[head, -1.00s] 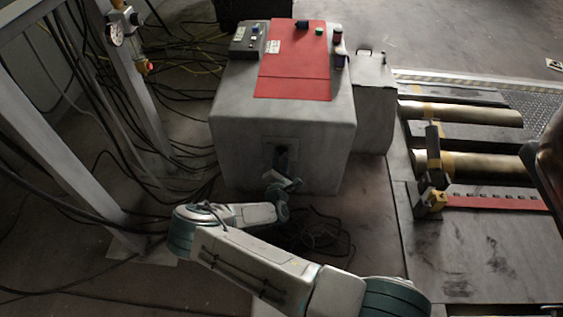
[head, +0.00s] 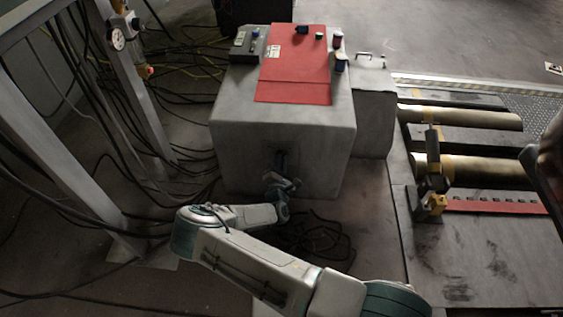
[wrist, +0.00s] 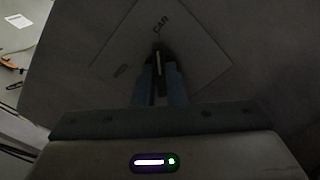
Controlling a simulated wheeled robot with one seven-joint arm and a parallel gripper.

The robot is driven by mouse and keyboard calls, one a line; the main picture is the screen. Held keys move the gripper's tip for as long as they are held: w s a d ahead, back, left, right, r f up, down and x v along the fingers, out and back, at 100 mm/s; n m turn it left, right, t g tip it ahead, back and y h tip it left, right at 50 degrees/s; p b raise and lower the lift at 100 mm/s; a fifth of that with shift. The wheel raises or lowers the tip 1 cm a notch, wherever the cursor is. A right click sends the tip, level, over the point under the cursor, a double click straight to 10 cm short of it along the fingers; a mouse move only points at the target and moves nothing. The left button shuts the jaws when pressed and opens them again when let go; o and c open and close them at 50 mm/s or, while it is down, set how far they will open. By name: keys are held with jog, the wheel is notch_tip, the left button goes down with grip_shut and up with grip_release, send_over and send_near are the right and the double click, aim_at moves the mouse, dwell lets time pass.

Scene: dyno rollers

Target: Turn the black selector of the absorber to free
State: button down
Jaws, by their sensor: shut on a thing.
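The absorber is a grey cabinet (head: 240,125) with a red sheet on top, in the middle of the head view. My gripper (head: 283,158) reaches its front face low down and hides the selector there. My gripper (wrist: 160,72), with blue fingers, is shut on the selector.
A red sheet (head: 292,75) with a grey control box (head: 247,45) and several small items lies on the cabinet. Black cables (head: 315,240) lie on the floor below it. A metal frame post (head: 140,85) stands at left; brass rollers (head: 470,170) lie at right.

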jog(key=shift+a+n+p, duration=0.2)
jog(key=shift+n+p, duration=1.6)
jog(key=shift+n, duration=2.5)
jog(key=shift+a+n+p, duration=0.2)
jog(key=shift+n+p, duration=1.55)
jog(key=shift+n, duration=2.55)
jog(key=c, duration=1.5)
grip_release()
jog(key=s+p, duration=0.1)
jog(key=s, duration=0.6)
jog(key=s+p, duration=0.2)
jog(key=s, duration=0.4)
jog(key=shift+s+a, duration=0.2)
jog(key=shift+s, duration=0.2)
